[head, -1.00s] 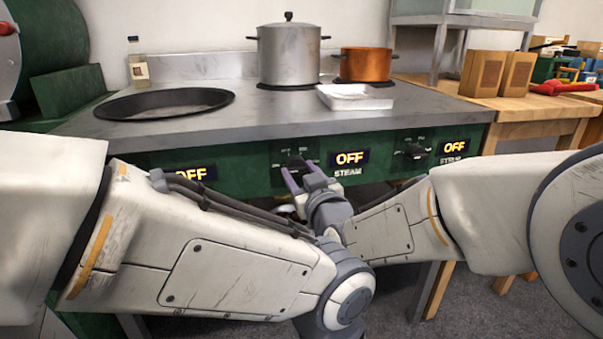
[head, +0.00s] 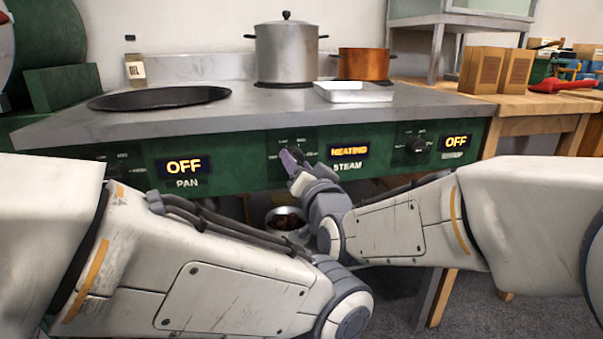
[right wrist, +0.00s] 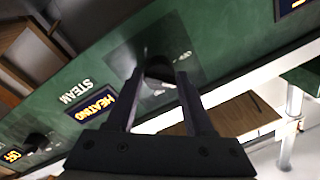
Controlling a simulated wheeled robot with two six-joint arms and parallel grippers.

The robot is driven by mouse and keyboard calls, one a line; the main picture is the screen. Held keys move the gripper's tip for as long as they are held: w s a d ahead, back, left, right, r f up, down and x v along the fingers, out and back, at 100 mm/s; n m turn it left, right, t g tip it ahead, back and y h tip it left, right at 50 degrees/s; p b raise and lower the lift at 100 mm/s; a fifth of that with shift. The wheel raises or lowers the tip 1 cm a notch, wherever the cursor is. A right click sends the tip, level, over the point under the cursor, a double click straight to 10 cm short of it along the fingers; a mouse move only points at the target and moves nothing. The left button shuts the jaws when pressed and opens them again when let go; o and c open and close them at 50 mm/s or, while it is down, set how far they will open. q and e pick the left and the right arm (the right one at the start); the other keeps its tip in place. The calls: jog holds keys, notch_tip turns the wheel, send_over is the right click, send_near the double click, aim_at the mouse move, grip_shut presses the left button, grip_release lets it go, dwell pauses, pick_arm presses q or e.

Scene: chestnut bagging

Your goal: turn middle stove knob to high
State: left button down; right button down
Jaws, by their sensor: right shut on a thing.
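The middle stove knob (right wrist: 160,68) is dark and sits on the green front panel between my right gripper's fingers in the right wrist view. My right gripper (head: 292,161) is shut on it, and it also shows in the right wrist view (right wrist: 160,85). In the head view the fingers hide most of the knob. The display beside it (head: 350,151), above the word STEAM, reads HEATING. The knob's exact pointer position and dial labels are too small to read. My left arm crosses the lower left, but its gripper does not show.
The left display (head: 184,166), marked PAN, and the right display (head: 456,142) read OFF. The right knob (head: 415,146) stands apart from my gripper. A steel pot (head: 287,55), a copper pot (head: 363,65) and a white tray (head: 353,93) are on the stove top.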

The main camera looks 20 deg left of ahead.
jog(key=shift+a+f+m+t+h+b, duration=0.15)
jog(key=shift+m+h+b, duration=0.4)
jog(key=shift+m+b, duration=4.8)
jog(key=shift+d+r+m+t+h+b, duration=0.25)
jog(key=shift+m+b, duration=1.85)
jog(key=shift+m, duration=6.45)
jog(key=shift+a+h, duration=0.25)
jog(key=shift+h, duration=0.15)
jog(key=shift+s, duration=0.1)
jog(key=shift+c, duration=1.6)
grip_release()
jog(key=shift+d, duration=0.1)
